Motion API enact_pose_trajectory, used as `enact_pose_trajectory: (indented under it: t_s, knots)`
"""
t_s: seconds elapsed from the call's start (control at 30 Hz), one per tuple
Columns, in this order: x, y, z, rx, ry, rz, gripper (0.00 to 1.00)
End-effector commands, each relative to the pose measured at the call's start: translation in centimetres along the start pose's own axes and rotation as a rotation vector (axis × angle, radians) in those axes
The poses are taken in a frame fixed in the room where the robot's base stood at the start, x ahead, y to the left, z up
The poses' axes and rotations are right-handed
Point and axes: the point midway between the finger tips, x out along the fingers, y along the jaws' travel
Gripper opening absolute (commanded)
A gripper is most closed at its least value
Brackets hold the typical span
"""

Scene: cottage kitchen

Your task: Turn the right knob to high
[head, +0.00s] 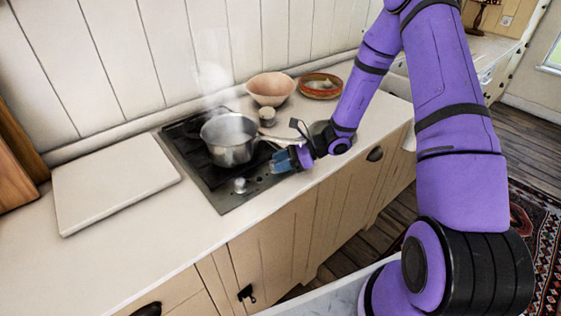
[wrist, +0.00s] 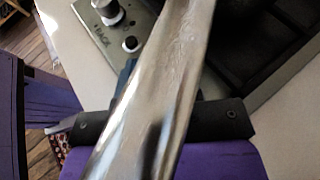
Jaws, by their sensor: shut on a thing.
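In the head view my gripper (head: 282,161), with blue fingers, is low at the right end of the hob's front strip. It is shut where the right knob sits; the fingers hide that knob, so its setting cannot be read. The left knob (head: 239,185), pale and metallic, stands free on the hob (head: 225,200); it also shows at the top of the wrist view (wrist: 108,12). In the wrist view a metal bar, likely the pan's handle (wrist: 160,90), crosses close to the camera and hides most of my fingers.
A steaming steel saucepan (head: 229,138) stands on the hob just left of my gripper. A white board (head: 112,180) lies at the left. A pink bowl (head: 270,88), a small cup (head: 267,116) and a reddish dish (head: 320,86) stand behind.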

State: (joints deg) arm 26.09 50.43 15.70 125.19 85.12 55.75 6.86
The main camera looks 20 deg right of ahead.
Motion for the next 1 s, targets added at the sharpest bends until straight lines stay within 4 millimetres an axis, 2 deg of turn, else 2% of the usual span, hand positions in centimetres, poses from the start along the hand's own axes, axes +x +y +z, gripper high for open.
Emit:
enact_pose_trajectory:
  t_s: [0.5, 0.87, 0.9, 1.0]
  knots:
    - [0.06, -0.54, 0.10, -0.096, -0.002, 0.225, 0.10]
    - [0.01, -0.54, 0.06, -0.101, 0.000, 0.240, 0.10]
    - [0.01, -0.54, 0.06, -0.101, 0.000, 0.240, 0.38]
    - [0.01, -0.54, 0.06, -0.100, 0.000, 0.240, 0.59]
